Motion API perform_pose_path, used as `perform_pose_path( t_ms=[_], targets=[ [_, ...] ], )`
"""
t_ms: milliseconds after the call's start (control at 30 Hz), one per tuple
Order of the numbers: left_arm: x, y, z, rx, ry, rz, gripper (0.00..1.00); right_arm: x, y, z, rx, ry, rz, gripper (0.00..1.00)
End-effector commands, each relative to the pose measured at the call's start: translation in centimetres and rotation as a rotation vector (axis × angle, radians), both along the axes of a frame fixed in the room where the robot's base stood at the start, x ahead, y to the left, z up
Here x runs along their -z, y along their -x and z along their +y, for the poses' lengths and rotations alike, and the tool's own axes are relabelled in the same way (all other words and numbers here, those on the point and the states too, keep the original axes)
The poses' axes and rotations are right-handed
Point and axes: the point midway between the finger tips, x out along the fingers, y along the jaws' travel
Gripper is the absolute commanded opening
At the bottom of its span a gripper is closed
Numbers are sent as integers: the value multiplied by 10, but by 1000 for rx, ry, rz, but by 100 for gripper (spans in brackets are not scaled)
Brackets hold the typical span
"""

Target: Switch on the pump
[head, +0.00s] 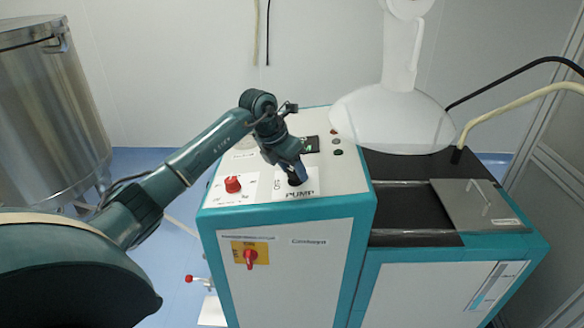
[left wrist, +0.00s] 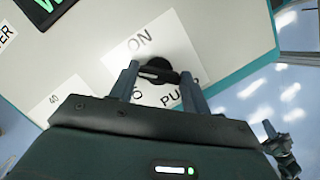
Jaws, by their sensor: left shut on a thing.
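The pump switch is a black rotary knob (left wrist: 158,70) on a white label marked ON and PUMP, on the top panel of the teal and white machine cabinet (head: 290,260). In the head view the knob (head: 295,180) shows partly under my left gripper (head: 296,176). In the left wrist view the two fingers of my left gripper (left wrist: 160,80) stand on either side of the knob's bar and are shut on it. The PUMP label (head: 298,195) is partly covered by the gripper. My right gripper is not in view.
A red knob (head: 232,184) sits left of the pump knob on the same panel. A red switch on a yellow plate (head: 250,257) is on the cabinet front. A steel tank (head: 50,110) stands at the left. A small green-lit display (head: 308,145) is behind the gripper.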

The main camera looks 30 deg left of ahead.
Motion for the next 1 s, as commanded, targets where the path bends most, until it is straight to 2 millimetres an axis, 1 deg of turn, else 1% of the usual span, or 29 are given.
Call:
perform_pose_path(
  t_ms=[33,133,167,467,667,1000],
  targets=[
    [0,0,0,0,0,0,34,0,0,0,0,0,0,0],
    [0,0,0,0,0,0,26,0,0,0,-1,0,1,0],
    [0,0,0,0,0,0,24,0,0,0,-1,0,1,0],
    [0,0,1,44,-4,-6,24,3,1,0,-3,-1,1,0],
    [0,-1,2,155,-14,-23,24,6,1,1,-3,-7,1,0],
    [0,-1,3,440,-39,-63,24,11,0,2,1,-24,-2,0]
  ],
)
